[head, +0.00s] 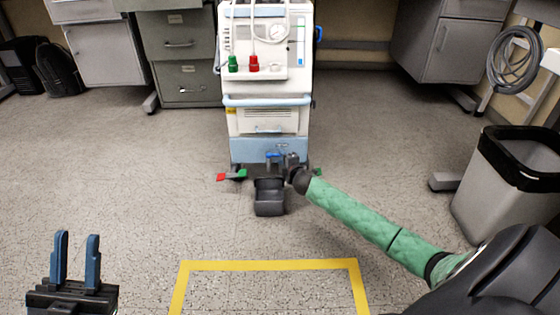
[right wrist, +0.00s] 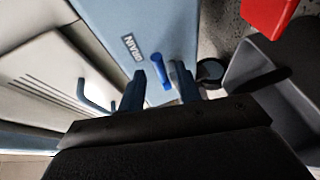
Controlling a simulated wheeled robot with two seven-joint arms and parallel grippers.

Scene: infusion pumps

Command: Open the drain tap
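The drain tap has a bright blue lever (right wrist: 158,72), which also shows in the head view (head: 273,155) low on the machine's front. It sits by a "DRAIN" label (right wrist: 132,49) on a light blue panel (right wrist: 160,30). My right gripper (head: 286,159) is at the tap. In the right wrist view its two dark fingers (right wrist: 160,80) stand apart, one on each side of the lever. Whether either finger touches it I cannot tell. My left gripper (head: 77,240) is open and empty at the lower left, far from the machine.
The white wheeled machine (head: 268,120) has a blue front handle (head: 266,102). A dark grey container (head: 269,204) stands on the floor below the tap, near a red pedal (head: 221,177). A bin (head: 505,190) stands at right. Yellow tape (head: 268,265) marks open floor in front.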

